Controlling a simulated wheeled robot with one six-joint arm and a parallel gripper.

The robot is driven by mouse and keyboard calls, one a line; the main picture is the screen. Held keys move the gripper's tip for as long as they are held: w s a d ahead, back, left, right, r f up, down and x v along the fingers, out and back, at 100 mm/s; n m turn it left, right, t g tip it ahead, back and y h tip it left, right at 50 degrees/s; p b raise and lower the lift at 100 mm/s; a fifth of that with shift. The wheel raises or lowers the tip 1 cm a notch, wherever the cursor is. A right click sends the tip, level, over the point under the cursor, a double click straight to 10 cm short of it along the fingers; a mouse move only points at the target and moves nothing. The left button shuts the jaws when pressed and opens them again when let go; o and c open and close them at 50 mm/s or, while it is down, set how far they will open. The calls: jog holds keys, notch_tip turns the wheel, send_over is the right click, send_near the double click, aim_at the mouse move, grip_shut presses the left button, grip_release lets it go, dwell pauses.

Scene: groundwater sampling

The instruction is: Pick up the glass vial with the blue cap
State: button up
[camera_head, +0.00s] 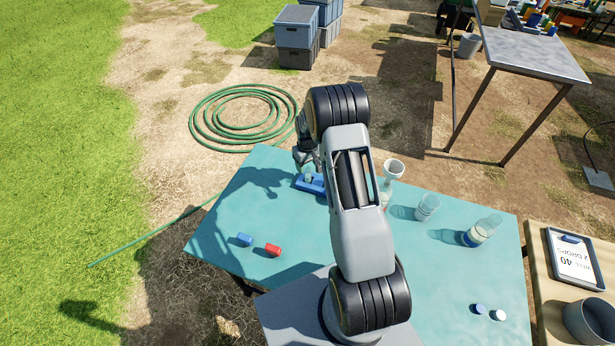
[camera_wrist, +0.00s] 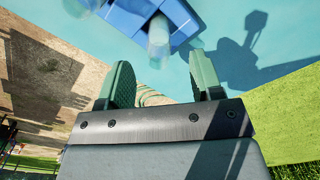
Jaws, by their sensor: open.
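A blue rack (camera_head: 318,187) lies near the far edge of the teal table, partly hidden by my arm. A small pale glass vial (camera_head: 308,178) stands in it. In the wrist view the clear vial (camera_wrist: 158,42) shows against the blue rack (camera_wrist: 130,18), ahead of my fingers. I cannot tell its cap's colour. My gripper (camera_head: 306,158) is above the rack at the table's far edge. In the wrist view its two green fingers (camera_wrist: 160,62) are apart with nothing between them; the vial is beyond the tips.
A blue cylinder (camera_head: 244,239) and a red cylinder (camera_head: 273,250) lie on the table's left. A funnel-topped vessel (camera_head: 393,170), a clear cup (camera_head: 428,207) and a jar (camera_head: 482,232) stand to the right. Two small caps (camera_head: 479,308) lie at the front right. The table's left is mostly clear.

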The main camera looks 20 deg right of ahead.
aim_at(308, 170)
jog(key=shift+f+p, duration=0.6)
jog(key=shift+f, duration=1.55)
jog(key=shift+c, duration=0.2)
jog(key=c, duration=1)
jog(key=shift+o, duration=0.2)
jog(key=shift+r, duration=0.1)
